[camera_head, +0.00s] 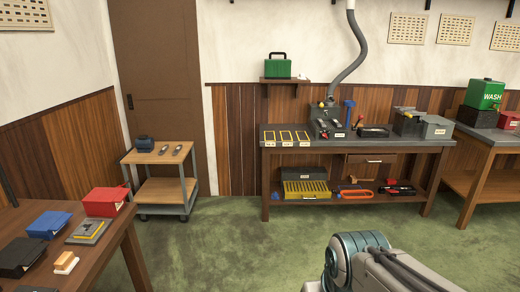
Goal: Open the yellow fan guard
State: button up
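A yellow slatted panel (306,189), which looks like the fan guard, is on the lower shelf of the dark-topped workbench. It looks shut, but it is too small to be sure, and I cannot make out a hinge or latch. A dark box with a white label (290,174) sits just above and behind it. Part of my own arm shows at the bottom right, well in front of the bench. My gripper is not in view.
The workbench (400,148) holds a grey machine with a hose (350,62), yellow-framed trays and boxes. An orange loop (356,194) lies right of the panel. A cart (162,195) stands left; a wooden table (110,240) is nearer. Green floor (240,235) before the bench is clear.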

aim_at(304, 190)
jog(key=z, duration=0.2)
jog(key=i, duration=1.55)
jog(key=z, duration=0.15)
jog(key=i, duration=2.6)
jog(key=u, duration=0.05)
